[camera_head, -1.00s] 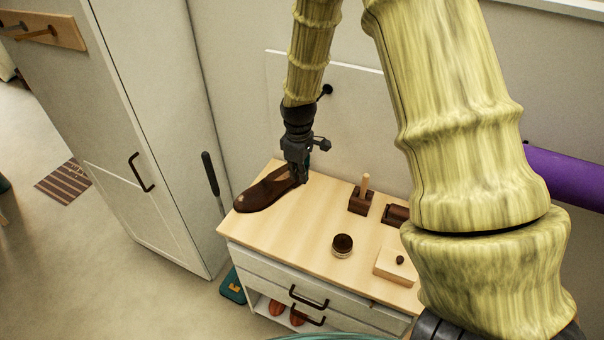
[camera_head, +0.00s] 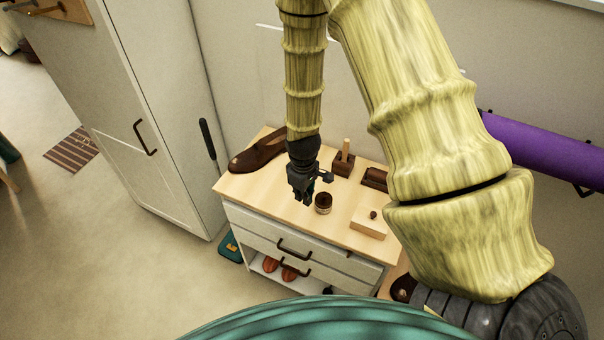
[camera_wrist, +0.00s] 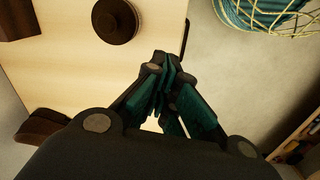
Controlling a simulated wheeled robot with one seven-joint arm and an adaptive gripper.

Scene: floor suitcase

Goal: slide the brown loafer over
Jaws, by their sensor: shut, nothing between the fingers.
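The brown loafer (camera_head: 257,156) lies at the back left of the light wooden top of a white cabinet, its toe toward the left edge. My gripper (camera_head: 303,200) points down near the front of the top, to the right of the loafer and apart from it. Its fingers are shut and empty. In the wrist view the fingertips (camera_wrist: 164,66) meet near the top's edge, and a dark brown shape, likely the loafer (camera_wrist: 40,131), shows at the lower left. My arm hides part of the loafer's heel end.
A round dark-lidded tin (camera_head: 323,202) stands just right of my gripper. Behind it are a wooden block with an upright peg (camera_head: 343,161) and a dark brown block (camera_head: 375,178). A pale box with a knob (camera_head: 369,222) sits at the right. A tall white cupboard (camera_head: 165,120) stands left.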

